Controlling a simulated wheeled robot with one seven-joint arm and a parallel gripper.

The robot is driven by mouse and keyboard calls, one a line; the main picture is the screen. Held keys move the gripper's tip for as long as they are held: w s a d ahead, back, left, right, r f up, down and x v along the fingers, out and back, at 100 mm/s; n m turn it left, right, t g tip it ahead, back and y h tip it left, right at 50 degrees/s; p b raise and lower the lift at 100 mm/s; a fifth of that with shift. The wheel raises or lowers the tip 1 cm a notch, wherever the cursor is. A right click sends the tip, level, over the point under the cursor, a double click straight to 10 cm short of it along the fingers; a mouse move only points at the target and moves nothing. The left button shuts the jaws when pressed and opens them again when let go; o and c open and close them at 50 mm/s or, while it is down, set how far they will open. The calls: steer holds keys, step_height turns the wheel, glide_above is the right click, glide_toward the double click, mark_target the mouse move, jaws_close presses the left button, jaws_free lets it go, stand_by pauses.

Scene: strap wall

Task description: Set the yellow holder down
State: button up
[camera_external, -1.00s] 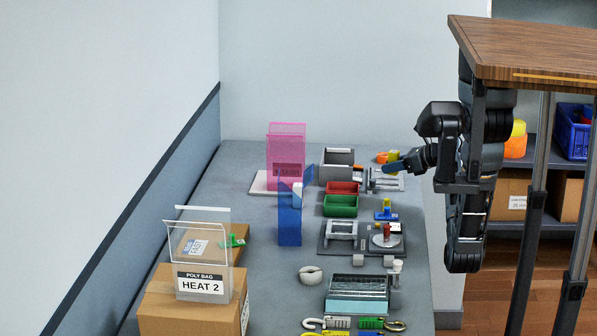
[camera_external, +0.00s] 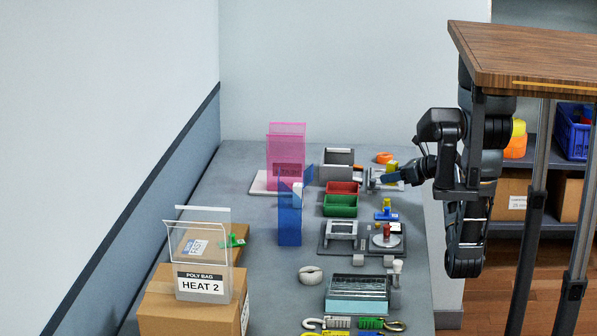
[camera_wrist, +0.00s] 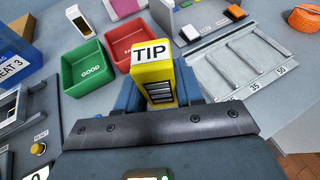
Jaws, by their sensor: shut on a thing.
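The yellow holder (camera_wrist: 151,72), with a white TIP label on its top face and dark slots in its front, is between my fingers in the wrist view. My gripper (camera_wrist: 160,88) is shut on it, with a dark blue finger on each side. In the external view a small yellow part of the holder (camera_external: 391,166) shows above my gripper (camera_external: 392,179), near the right edge of the bench. Its underside is hidden, so I cannot tell whether it touches anything below.
A grey slotted fixture (camera_wrist: 240,66) marked 35 and 50 lies right of the holder. The green GOOD bin (camera_wrist: 88,70) and red bin (camera_wrist: 128,40) stand to its left. An orange coil (camera_wrist: 304,18) lies at the far right. Bare bench (camera_external: 260,290) shows at the left.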

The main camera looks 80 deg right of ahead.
steer(key=shift+w+a+f, duration=0.15)
steer(key=shift+w+f, duration=0.2)
steer(key=shift+w, duration=0.25)
step_height(320, 180, down, 4)
steer(key=shift+f+b, duration=0.1)
steer(key=shift+b, duration=0.2)
steer(key=o, duration=1.1)
steer(key=shift+a, duration=0.1)
steer(key=p+v, duration=0.1)
steer(key=v, duration=1.1)
